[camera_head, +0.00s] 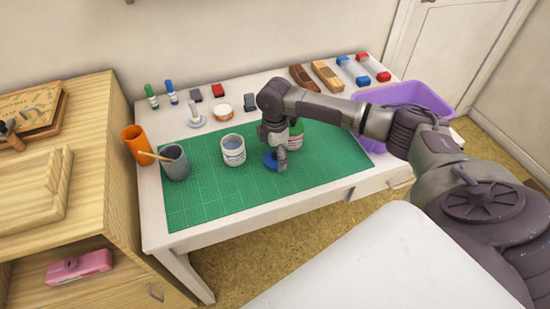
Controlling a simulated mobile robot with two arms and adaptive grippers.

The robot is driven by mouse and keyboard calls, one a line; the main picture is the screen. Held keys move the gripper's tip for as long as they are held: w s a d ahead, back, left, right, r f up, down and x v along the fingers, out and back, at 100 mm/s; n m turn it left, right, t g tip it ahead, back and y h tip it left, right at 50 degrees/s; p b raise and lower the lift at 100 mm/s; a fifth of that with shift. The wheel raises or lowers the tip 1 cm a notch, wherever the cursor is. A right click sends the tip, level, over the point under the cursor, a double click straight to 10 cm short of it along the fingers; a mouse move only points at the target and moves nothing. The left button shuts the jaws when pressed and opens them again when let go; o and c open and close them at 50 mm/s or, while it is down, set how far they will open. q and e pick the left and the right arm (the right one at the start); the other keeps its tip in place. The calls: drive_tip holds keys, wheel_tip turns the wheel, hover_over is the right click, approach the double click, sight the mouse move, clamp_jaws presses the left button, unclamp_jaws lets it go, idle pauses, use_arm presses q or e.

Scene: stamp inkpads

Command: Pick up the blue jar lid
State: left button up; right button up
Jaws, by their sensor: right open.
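My left gripper is not in view.
An orange cup (134,143) and a grey cup (175,165) with a stick stand at the left. Glue bottles, small blocks and stamps line the table's back. A purple bin (440,101) is at the right. The front of the mat is clear.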

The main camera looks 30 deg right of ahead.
drive_tip(key=shift+s, duration=0.1)
drive_tip(key=c, duration=1.3)
drive_tip(key=shift+c, duration=1.4)
drive_tip(key=shift+s+f, duration=0.1)
drive_tip(key=shift+s, duration=0.05)
drive_tip(key=shift+c, duration=1.2)
